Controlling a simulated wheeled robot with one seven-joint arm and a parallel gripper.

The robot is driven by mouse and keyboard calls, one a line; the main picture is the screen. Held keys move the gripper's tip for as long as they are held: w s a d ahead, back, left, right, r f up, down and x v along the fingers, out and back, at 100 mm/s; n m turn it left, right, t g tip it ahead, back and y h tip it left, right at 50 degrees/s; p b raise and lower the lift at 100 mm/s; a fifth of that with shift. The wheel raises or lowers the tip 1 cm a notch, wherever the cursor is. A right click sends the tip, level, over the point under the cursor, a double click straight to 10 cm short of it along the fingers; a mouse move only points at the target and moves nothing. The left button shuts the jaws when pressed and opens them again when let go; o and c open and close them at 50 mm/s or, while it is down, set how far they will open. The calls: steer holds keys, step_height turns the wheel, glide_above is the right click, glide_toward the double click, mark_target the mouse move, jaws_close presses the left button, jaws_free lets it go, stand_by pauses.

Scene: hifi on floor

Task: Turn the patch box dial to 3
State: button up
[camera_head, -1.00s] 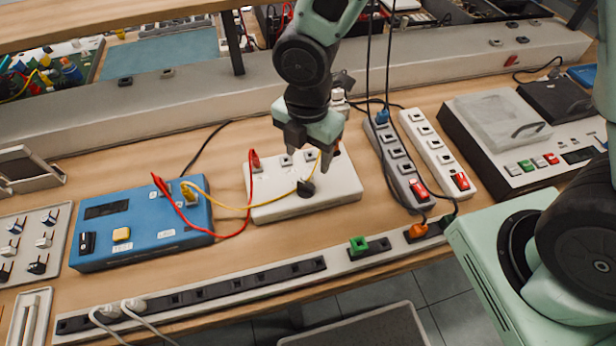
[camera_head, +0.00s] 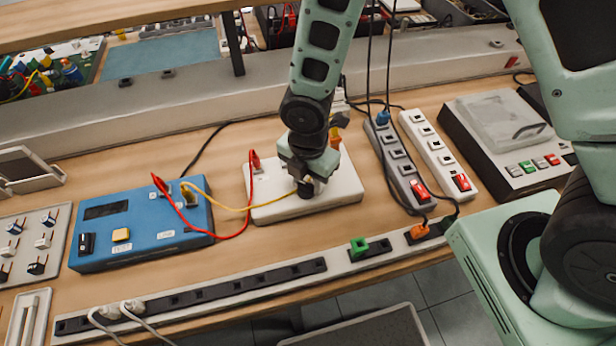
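The patch box is a white box (camera_head: 283,210) in the middle of the bench, with sockets along its back edge. Its black dial (camera_head: 305,188) is on its top face, now mostly hidden under my gripper (camera_head: 306,181). My gripper points down over the dial, with its fingertips at or around it. I cannot tell whether the fingers are touching the dial or how far apart they are. The dial's pointer and any numbers cannot be read. A red lead and a yellow lead (camera_head: 222,204) run from the blue box (camera_head: 140,228) to the patch box.
A grey power strip (camera_head: 396,165) and a white one (camera_head: 437,155) lie right of the patch box. A long black socket rail (camera_head: 240,284) runs along the front edge. A grey-and-black device (camera_head: 500,125) stands at the right. Bare wood lies around the patch box.

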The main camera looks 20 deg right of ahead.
steer(key=shift+c, duration=1)
steer(key=m+b, duration=0.1)
steer(key=m, duration=0.3)
steer(key=shift+s, duration=0.1)
steer(key=m+b, duration=0.1)
steer(key=m, duration=0.3)
steer(key=shift+s, duration=0.1)
steer(key=m+b, duration=0.1)
steer(key=m, duration=0.3)
steer(key=shift+s+m, duration=0.15)
steer(key=shift+m, duration=1.75)
steer(key=shift+b, duration=0.3)
